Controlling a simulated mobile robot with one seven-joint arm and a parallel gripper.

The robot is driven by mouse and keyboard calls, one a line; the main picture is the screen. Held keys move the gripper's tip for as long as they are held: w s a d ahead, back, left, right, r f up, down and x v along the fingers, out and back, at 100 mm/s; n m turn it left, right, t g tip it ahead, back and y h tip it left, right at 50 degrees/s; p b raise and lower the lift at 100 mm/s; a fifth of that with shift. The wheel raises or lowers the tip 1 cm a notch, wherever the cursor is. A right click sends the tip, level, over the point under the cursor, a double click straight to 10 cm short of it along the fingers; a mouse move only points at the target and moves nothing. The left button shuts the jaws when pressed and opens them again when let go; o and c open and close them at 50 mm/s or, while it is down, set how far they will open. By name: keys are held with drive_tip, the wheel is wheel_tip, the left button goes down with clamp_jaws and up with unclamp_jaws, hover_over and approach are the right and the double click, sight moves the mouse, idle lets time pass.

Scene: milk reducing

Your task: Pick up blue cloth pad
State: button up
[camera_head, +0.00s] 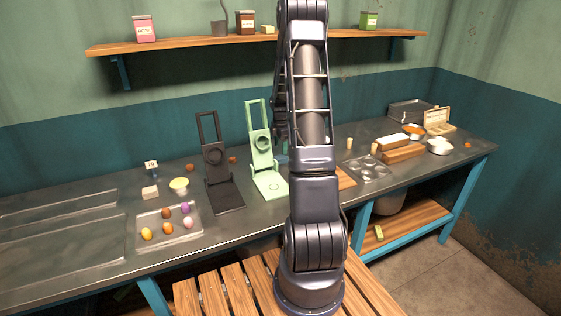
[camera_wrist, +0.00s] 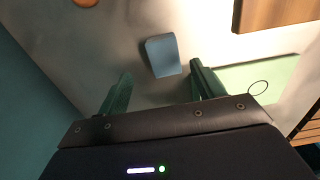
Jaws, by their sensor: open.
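The blue cloth pad (camera_wrist: 163,55) lies on the grey metal counter in the wrist view, a small block-like blue piece. My gripper (camera_wrist: 161,70) has its two green fingers spread wide and empty. In the picture, the pad appears just beyond and between the fingertips. I cannot tell the height of the fingers over the counter. In the head view my arm hides the gripper and most or all of the pad's place.
A light green stand (camera_head: 263,157) is close to the right finger in the wrist view, with its flat base (camera_wrist: 262,75) showing. A wooden board (camera_wrist: 275,14) lies at upper right. A dark stand (camera_head: 217,165) and an egg tray (camera_head: 190,239) are further left.

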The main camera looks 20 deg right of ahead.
sight(282, 156)
drive_tip(key=shift+s+f, duration=0.2)
drive_tip(key=shift+f, duration=1.3)
drive_tip(key=shift+s+f, duration=0.15)
drive_tip(key=shift+f, duration=1.3)
drive_tip(key=shift+d, duration=0.1)
drive_tip(key=c, duration=1.1)
